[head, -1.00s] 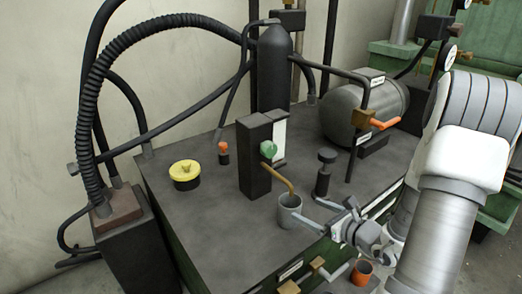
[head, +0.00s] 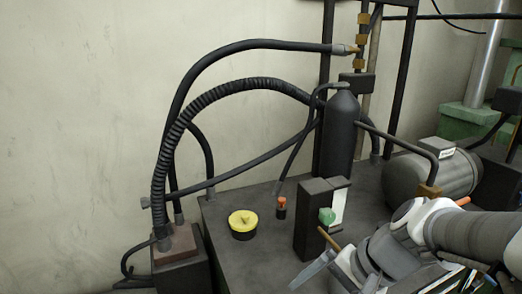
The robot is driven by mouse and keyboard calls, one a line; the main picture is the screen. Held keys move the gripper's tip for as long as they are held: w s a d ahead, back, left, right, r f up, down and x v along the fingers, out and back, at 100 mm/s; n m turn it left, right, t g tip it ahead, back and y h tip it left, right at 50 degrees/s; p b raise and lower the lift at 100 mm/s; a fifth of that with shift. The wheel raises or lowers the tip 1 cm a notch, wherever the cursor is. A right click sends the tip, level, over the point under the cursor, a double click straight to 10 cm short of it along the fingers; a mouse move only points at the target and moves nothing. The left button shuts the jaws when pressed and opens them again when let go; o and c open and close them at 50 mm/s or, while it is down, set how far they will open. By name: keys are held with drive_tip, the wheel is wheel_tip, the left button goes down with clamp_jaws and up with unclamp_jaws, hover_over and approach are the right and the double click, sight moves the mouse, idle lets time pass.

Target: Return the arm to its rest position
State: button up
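My gripper (head: 318,273) is at the lower edge of the head view, in front of the black block with the green knob (head: 327,216). One pale grey finger points to the lower left. The other finger is not clearly visible, so I cannot tell whether the gripper is open or shut. I see nothing held in it. My arm reaches in from the right edge, bent in front of the bench. A brown spout (head: 328,238) on the block shows just above the gripper. The area below the spout is hidden by my gripper and the frame edge.
The dark bench top (head: 266,262) carries a yellow-topped round pot (head: 243,223), a small orange-capped item (head: 281,207), a black cylinder (head: 341,140) and a grey tank (head: 433,175). A ribbed hose (head: 190,115) arches at left. The wall behind is bare.

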drive_tip(key=s+d+r+n+t+h+p, duration=0.2)
drive_tip(key=s+d+r+n+t+h, duration=0.1)
drive_tip(key=r+n, duration=0.5)
wheel_tip(320, 180, up, 2)
drive_tip(key=s+h, duration=0.1)
drive_tip(key=h, duration=0.1)
drive_tip(key=shift+d+r+h+p, duration=0.15)
drive_tip(key=shift+d+h+p, duration=0.15)
drive_tip(key=shift+d, duration=0.05)
idle(0.7)
drive_tip(key=shift+c, duration=0.8)
drive_tip(key=shift+a, duration=0.1)
